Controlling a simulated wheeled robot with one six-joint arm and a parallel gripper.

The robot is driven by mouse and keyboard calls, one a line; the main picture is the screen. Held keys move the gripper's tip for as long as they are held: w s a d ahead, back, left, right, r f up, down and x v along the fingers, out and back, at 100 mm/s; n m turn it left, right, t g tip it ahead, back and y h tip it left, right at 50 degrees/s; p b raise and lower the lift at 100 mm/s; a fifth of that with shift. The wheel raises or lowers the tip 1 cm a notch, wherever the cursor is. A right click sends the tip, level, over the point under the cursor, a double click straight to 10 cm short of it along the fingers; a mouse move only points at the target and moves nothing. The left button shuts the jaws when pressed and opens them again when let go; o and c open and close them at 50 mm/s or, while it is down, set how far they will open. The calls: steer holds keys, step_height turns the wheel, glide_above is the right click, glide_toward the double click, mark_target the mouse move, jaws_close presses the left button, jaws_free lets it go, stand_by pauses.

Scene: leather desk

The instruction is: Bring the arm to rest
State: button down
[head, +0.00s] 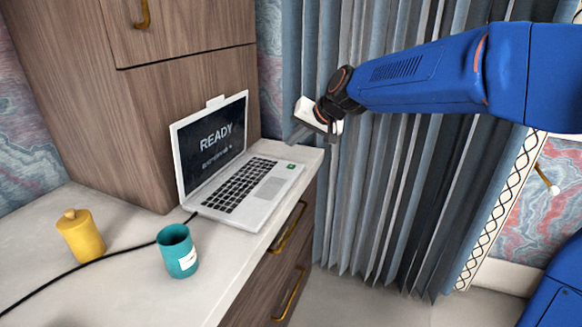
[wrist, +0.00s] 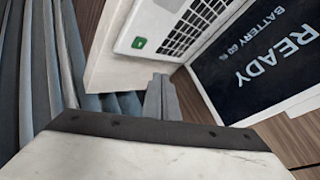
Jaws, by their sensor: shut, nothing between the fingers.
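My gripper (head: 300,134) is at the end of my blue arm, in the air near the right end of the desk, in front of the curtain. Its grey fingers point down and left, close to the far right corner of the desk top. In the wrist view the gripper's fingers (wrist: 161,98) are together with nothing between them. The open laptop (head: 240,195) stands to the left of the gripper with READY on its screen; part of it also shows in the wrist view (wrist: 185,30). I cannot tell the exact gap between fingers and desk.
A teal mug (head: 178,252) and a yellow lidded jar (head: 80,236) stand on the pale desk top (head: 125,215). A black cable runs to the laptop. A wooden cabinet (head: 130,110) rises behind. A pleated curtain (head: 365,190) hangs at the right, behind my arm.

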steer(key=s+d+f+h, duration=0.2)
steer(key=s+d+h, duration=0.1)
steer(key=s+d, duration=1.35)
steer(key=s+d+f+h, duration=0.1)
steer(key=s+d+f, duration=0.2)
steer(key=s+d, duration=0.2)
steer(key=s+d+f+g+h, duration=0.1)
steer(key=s+d+f, duration=0.3)
steer(key=s, duration=0.6)
steer(key=s+d+f+h, duration=0.1)
steer(key=s+d+f, duration=0.2)
steer(key=s+d, duration=0.3)
steer(key=shift+s+f+g+h, duration=0.3)
steer(key=shift+s, duration=0.35)
